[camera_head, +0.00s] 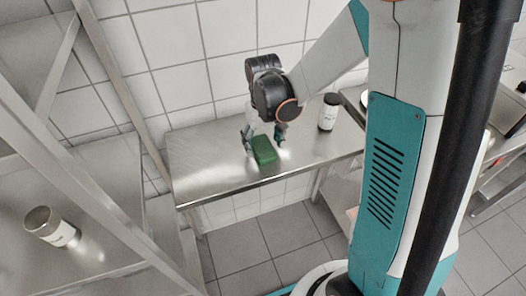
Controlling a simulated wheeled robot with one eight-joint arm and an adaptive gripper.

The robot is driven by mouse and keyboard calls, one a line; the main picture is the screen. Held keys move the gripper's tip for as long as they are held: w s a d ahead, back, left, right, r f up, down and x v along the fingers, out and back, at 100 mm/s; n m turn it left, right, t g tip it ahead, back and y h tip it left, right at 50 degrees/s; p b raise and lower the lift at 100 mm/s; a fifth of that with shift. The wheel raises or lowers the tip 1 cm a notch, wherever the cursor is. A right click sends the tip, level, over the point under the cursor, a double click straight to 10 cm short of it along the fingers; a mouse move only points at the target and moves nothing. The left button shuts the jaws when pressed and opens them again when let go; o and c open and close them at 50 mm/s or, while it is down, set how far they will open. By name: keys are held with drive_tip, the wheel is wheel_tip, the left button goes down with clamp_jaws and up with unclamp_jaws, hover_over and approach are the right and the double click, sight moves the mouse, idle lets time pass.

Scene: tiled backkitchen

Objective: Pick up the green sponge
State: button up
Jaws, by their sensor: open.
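The green sponge (264,151) lies on the steel table (206,166), near the middle of its top. My gripper (264,142) is open above it, pointing down. One finger shows to the left of the sponge and the other to its right. The far end of the sponge is partly hidden by my gripper. I cannot tell whether the fingers touch the sponge or the table.
A dark-topped jar with a white label (328,112) stands on the table to the right of my gripper. A tiled wall (185,50) runs behind the table.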

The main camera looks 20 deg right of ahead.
sight(263, 145)
drive_tip(key=shift+f, duration=0.85)
drive_tip(key=shift+r, duration=0.1)
drive_tip(key=c, duration=0.8)
drive_tip(key=shift+o, duration=0.2)
drive_tip(key=shift+r, duration=0.1)
wheel_tip(263, 145, up, 20)
drive_tip(key=p, duration=0.6)
drive_tip(key=shift+c, duration=0.5)
